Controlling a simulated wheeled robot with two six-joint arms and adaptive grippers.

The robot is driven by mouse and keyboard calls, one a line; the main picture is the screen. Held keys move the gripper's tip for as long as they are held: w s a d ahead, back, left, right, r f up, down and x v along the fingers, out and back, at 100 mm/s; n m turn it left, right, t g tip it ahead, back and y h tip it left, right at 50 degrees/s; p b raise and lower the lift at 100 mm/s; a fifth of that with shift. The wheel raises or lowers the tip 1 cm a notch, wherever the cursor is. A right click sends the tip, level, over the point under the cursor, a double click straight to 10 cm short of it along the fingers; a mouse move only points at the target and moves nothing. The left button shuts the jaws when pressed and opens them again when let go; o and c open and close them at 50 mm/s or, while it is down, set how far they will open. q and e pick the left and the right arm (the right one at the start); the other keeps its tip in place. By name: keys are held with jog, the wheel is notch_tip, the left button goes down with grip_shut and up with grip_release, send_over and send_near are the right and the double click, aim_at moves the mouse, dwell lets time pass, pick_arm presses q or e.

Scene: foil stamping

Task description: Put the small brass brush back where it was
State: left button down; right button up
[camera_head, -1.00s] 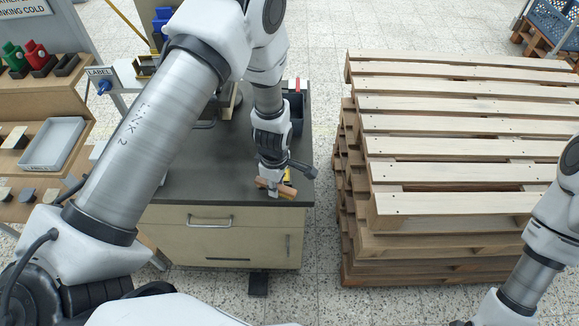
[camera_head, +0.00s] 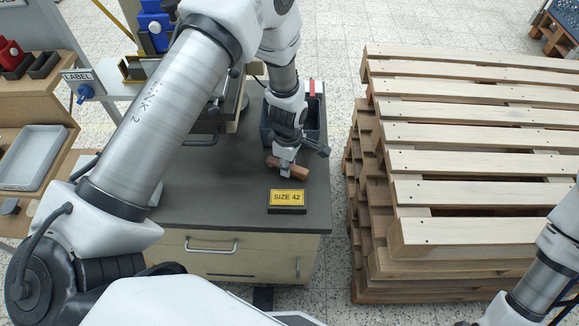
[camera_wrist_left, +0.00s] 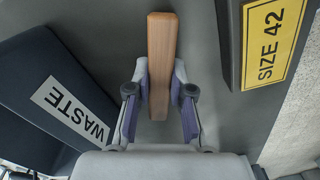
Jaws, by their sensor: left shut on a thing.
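My left gripper (camera_head: 286,173) is shut on the wooden handle of the brush (camera_head: 296,170), over the dark cabinet top. The left wrist view shows the brush handle (camera_wrist_left: 162,45) as a plain wooden bar between the two fingers of the left gripper (camera_wrist_left: 160,88). No brass bristles show, and I cannot tell whether the brush touches the cabinet top. My right gripper is out of view; only part of the right arm shows at lower right.
A black block labelled SIZE 42 (camera_head: 287,199) stands near the cabinet's front edge. A dark bin (camera_head: 314,122), labelled WASTE in the left wrist view (camera_wrist_left: 50,115), is behind the gripper. Stacked pallets (camera_head: 470,165) stand right. The cabinet top (camera_head: 225,195) is clear left of the block.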

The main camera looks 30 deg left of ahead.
pick_arm(q)
jog(key=shift+s+f, duration=0.15)
jog(key=shift+f, duration=0.1)
jog(key=c, duration=1.4)
grip_release()
jog(key=shift+f, duration=0.2)
jog(key=shift+c, duration=0.2)
jog(key=o, duration=0.4)
jog(key=shift+r, duration=0.15)
notch_tip(320, 180, up, 8)
jog(key=shift+f, duration=0.15)
